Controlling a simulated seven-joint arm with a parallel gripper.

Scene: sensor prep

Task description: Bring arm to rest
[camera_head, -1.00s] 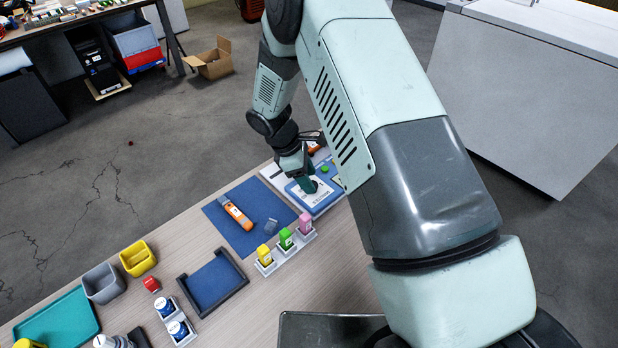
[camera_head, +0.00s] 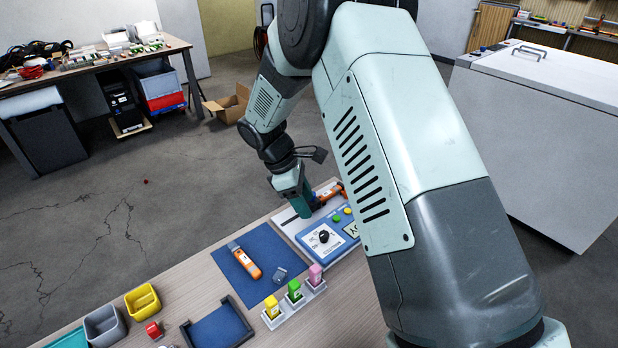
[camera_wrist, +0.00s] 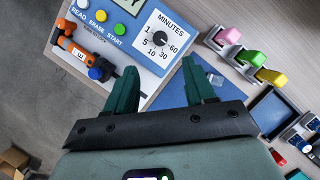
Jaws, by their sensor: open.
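My arm reaches down over the table in the head view, and my gripper (camera_head: 300,203) hangs beside the blue control panel (camera_head: 318,228), above the white board's near-left part. In the wrist view my gripper (camera_wrist: 160,88) has its two green fingers apart with nothing between them. Beyond the fingertips is the panel's black minutes dial (camera_wrist: 158,39), with the read, erase and start buttons to its left. An orange-and-black device (camera_wrist: 82,50) lies on the white board left of the fingers.
A blue mat (camera_head: 258,250) holds an orange-and-grey tool (camera_head: 244,261) and a small clear piece (camera_head: 280,273). A white rack (camera_head: 296,308) holds yellow, green and pink items. Yellow (camera_head: 142,302) and grey (camera_head: 104,326) bins stand at the table's left. A white cabinet (camera_head: 545,140) stands on the right.

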